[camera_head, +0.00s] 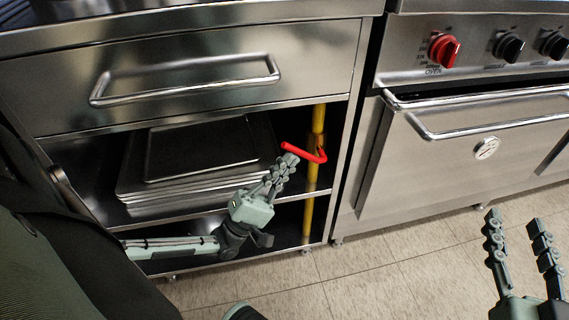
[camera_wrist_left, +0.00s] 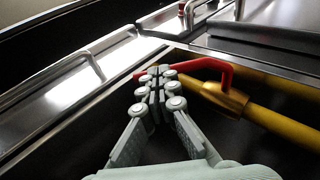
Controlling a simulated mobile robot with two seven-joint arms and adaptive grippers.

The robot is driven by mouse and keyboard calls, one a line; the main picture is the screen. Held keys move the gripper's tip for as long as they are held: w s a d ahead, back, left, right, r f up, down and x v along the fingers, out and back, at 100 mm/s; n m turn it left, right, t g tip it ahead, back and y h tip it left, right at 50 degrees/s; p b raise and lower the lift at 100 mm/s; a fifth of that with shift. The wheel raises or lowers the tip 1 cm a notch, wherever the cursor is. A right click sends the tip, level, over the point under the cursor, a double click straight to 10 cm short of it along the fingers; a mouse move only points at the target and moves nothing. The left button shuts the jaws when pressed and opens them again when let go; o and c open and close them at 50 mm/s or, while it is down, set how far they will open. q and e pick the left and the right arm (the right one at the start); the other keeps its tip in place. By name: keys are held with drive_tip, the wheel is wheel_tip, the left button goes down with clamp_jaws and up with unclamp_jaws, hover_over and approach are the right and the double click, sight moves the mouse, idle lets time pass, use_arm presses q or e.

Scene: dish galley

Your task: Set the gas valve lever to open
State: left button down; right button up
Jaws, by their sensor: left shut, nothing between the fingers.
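The red gas valve lever (camera_head: 303,151) sits on a vertical yellow pipe (camera_head: 309,205) at the right side of the open cabinet. In the left wrist view the lever (camera_wrist_left: 208,64) runs from a brass valve body (camera_wrist_left: 225,97) on the yellow pipe (camera_wrist_left: 285,126) and passes behind my fingertips, its end showing left of them. My left gripper (camera_head: 288,161) is shut and empty, its tips right at the lever's free end; I cannot tell whether they touch it. The closed tips also show in the left wrist view (camera_wrist_left: 158,76). My right gripper (camera_head: 517,222) is open and empty, low at the right.
Stacked metal trays (camera_head: 205,150) lie on the cabinet shelf left of the pipe. A steel drawer with a bar handle (camera_head: 185,89) is above. A stove with an oven door handle (camera_head: 470,128) and a red knob (camera_head: 444,50) stands at right. The tiled floor (camera_head: 370,265) is clear.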

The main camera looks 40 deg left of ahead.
drive_tip(key=s+d+f+g+h+p, duration=0.35)
drive_tip(key=d+f+g, duration=0.3)
drive_tip(key=f, duration=0.35)
drive_tip(key=s+d+f+m+g+h+p, duration=0.2)
drive_tip(key=s+d+f+g+h, duration=0.2)
drive_tip(key=s+d+f+g, duration=0.55)
use_arm(q)
drive_tip(key=w+d+r+m+g+p, duration=0.2)
drive_tip(key=w+d+r+g+p, duration=0.1)
drive_tip(key=w+r+g+p, duration=0.1)
drive_tip(key=shift+w+d+r+g+p, duration=0.15)
drive_tip(key=shift+d+r+g+p, duration=0.2)
drive_tip(key=shift+r+p, duration=0.5)
use_arm(e)
wheel_tip(320, 180, down, 11)
drive_tip(key=d+t+y, duration=0.1)
drive_tip(key=shift+w+t, duration=0.25)
drive_tip(key=shift+t, duration=0.15)
use_arm(q)
drive_tip(key=shift+r, duration=0.15)
use_arm(e)
drive_tip(key=shift+s, duration=0.1)
